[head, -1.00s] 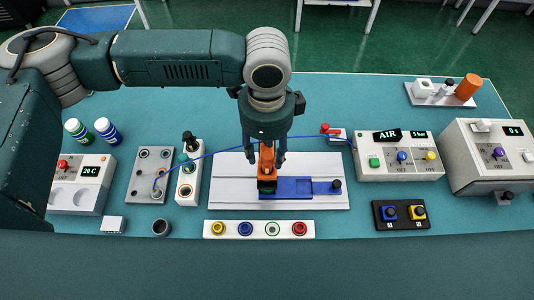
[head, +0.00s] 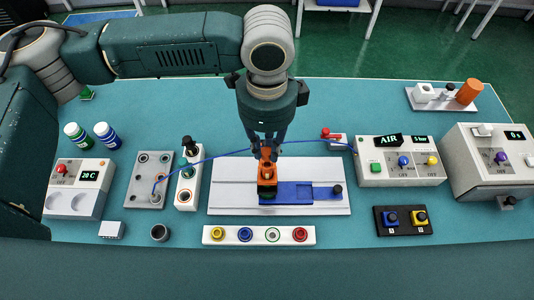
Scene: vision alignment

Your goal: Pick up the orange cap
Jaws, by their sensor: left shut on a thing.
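My left gripper (head: 266,148) comes down over the middle of the table with its fingers shut on the orange cap (head: 267,172). The cap hangs at or just above the left end of a blue fixture (head: 300,193) on the white plate (head: 232,172). I cannot tell whether the cap touches the fixture. A dark part shows under the cap's near end. My right gripper is not in view.
A blue cable (head: 222,155) runs behind the cap to the AIR box (head: 395,172). A white strip (head: 260,235) with several coloured rings lies in front. A grey holed block (head: 150,180) and a white block with knobs (head: 188,175) stand left. An orange cylinder (head: 469,91) stands far right.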

